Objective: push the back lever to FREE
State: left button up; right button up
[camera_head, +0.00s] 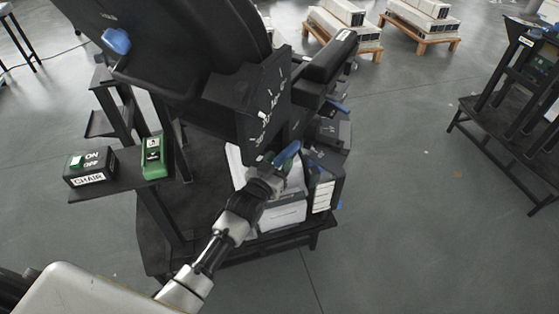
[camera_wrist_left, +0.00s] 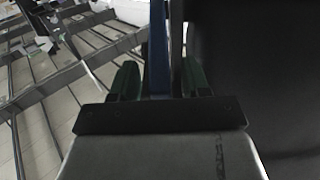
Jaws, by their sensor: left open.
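A black chair (camera_head: 190,50) stands tilted on a dark platform. A blue lever (camera_head: 287,153) sticks out low on its side, below a black panel with white scale marks (camera_head: 265,112). My left gripper (camera_head: 277,172) is at this lever. In the left wrist view the blue lever (camera_wrist_left: 158,45) runs between the two green fingers of the open left gripper (camera_wrist_left: 160,78), with a gap visible on the left side. Another blue lever (camera_head: 117,41) sits at the upper left of the chair. I cannot read which is marked back or FREE. My right gripper is not in view.
A CHAIR ON/OFF box (camera_head: 90,168) and a green switch box (camera_head: 153,156) stand on a side shelf. White and grey boxes (camera_head: 282,212) lie under the chair, close to my gripper. A dark rack (camera_head: 510,120) stands at right; the floor between is clear.

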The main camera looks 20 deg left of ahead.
pick_arm(q)
jog(key=shift+w, duration=0.25)
grip_shut()
